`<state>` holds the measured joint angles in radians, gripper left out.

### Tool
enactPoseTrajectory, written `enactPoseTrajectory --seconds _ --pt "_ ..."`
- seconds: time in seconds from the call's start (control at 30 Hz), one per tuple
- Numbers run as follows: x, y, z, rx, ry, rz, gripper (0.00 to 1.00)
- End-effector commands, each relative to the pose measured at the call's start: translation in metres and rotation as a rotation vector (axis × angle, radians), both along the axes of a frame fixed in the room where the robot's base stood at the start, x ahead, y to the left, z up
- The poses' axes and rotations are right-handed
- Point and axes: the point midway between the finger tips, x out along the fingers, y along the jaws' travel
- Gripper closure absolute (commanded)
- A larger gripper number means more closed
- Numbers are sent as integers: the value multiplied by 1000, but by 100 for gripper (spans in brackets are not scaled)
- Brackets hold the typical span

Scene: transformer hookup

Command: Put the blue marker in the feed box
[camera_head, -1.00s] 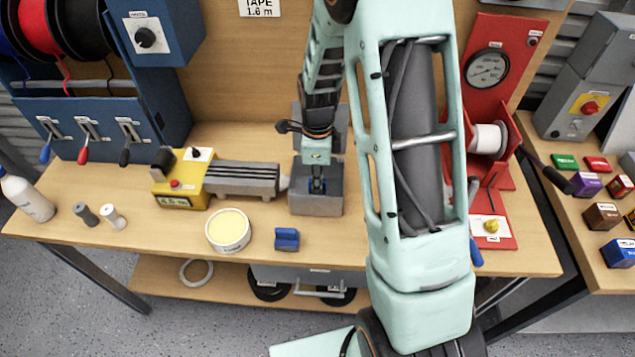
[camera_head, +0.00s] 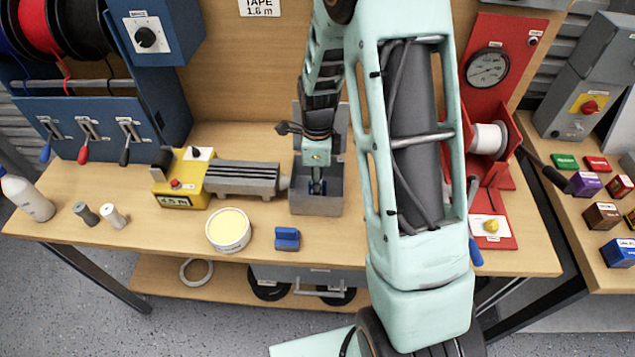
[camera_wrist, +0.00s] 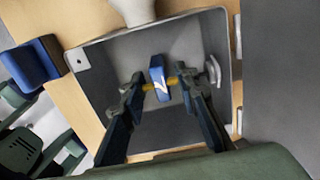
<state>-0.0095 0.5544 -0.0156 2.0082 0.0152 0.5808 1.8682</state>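The blue marker (camera_wrist: 157,80), a small dark blue piece with a white mark, sits between the fingers of my gripper (camera_wrist: 159,85) in the wrist view. The yellow finger pads appear to touch it from both sides. Marker and fingertips are inside or just over the open grey feed box (camera_wrist: 106,72); whether the marker touches the floor of the box I cannot tell. In the head view my gripper (camera_head: 317,186) points down into the same box (camera_head: 317,205), whose front wall partly hides the fingertips.
A blue block (camera_head: 287,239) and a round cream-topped tin (camera_head: 228,230) stand in front of the box. The yellow machine (camera_head: 184,178) with a grey bed (camera_head: 242,178) is to its left. A red stand with a gauge (camera_head: 488,68) is on the right.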

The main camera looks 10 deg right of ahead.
Motion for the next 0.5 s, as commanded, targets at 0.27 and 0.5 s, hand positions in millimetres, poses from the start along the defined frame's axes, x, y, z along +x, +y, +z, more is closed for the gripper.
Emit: enactPoseTrajectory --seconds 0.27,0.5 --pt "2 0 55 -1 -9 1 72" --pt "2 0 100 0 -6 0 72"
